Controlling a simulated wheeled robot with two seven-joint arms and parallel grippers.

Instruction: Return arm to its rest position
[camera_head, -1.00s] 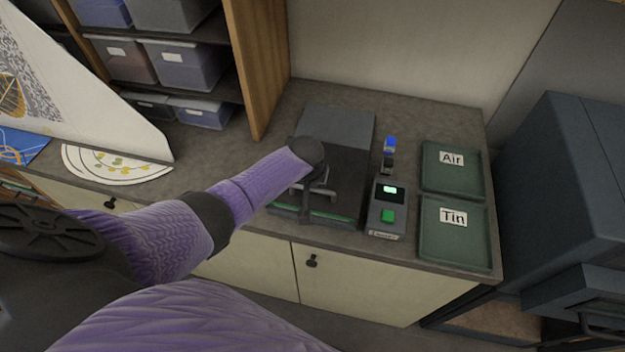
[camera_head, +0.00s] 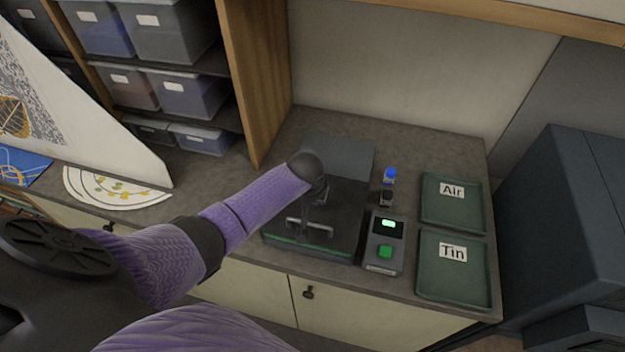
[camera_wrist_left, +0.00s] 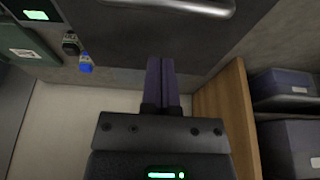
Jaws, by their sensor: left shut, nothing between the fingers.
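My left arm reaches in from the left in the head view, its wrist above a dark flat machine (camera_head: 345,205) on the counter. The machine has a metal handle (camera_head: 310,226) and a green strip along its front. My left gripper (camera_wrist_left: 161,65) shows in the left wrist view with its two dark fingers together and nothing between them. In that view the handle (camera_wrist_left: 185,8) is at the top edge, apart from the fingers. In the head view my wrist mostly hides the gripper. My right gripper is in neither view.
A control box (camera_head: 385,240) with a lit screen and green button stands right of the machine. Behind it is a small blue-topped item (camera_head: 389,175). Green trays labelled Air (camera_head: 435,215) and Tin (camera_head: 437,285) lie further right. A shelf (camera_head: 240,80) with bins rises at the back left.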

